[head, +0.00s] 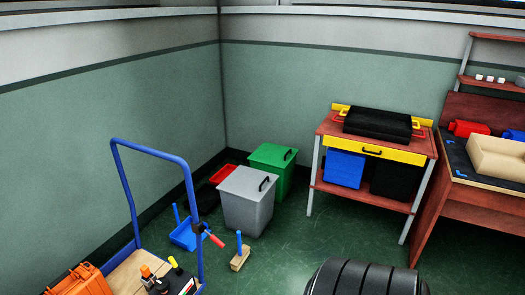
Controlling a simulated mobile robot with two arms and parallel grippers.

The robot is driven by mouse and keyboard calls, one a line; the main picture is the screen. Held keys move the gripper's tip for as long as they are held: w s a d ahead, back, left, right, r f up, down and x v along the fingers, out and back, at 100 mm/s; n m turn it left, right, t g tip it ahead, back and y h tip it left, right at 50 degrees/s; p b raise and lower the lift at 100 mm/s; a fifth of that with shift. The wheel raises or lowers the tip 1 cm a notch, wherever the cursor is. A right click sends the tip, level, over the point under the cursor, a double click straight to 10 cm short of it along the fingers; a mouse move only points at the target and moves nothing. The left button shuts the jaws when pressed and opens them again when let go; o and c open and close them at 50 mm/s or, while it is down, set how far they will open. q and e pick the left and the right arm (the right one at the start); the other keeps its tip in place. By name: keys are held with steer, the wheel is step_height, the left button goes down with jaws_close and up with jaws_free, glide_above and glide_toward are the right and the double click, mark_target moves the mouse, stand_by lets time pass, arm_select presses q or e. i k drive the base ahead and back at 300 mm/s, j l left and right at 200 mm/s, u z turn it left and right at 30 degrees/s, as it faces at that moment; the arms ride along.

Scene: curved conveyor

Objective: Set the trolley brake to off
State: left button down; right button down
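The trolley shows at the lower left, with a tall blue tube handle (158,152) and a wooden deck (124,274). A short lever with a red grip (216,240) sticks out to the right from the handle's right post and slopes down; it looks like the brake lever. I cannot read any on or off marking on it. An orange case (80,283) and several tools stand on the deck, cut by the bottom edge. Neither of my grippers is in view.
A grey bin (246,200) and green bin (273,169) stand behind the trolley. A blue dustpan (186,234) and small brush (239,257) are near the lever. A black ribbed object (365,280) is at the bottom.

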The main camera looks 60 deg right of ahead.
mark_target(214, 238)
steer(key=z, duration=1.5)
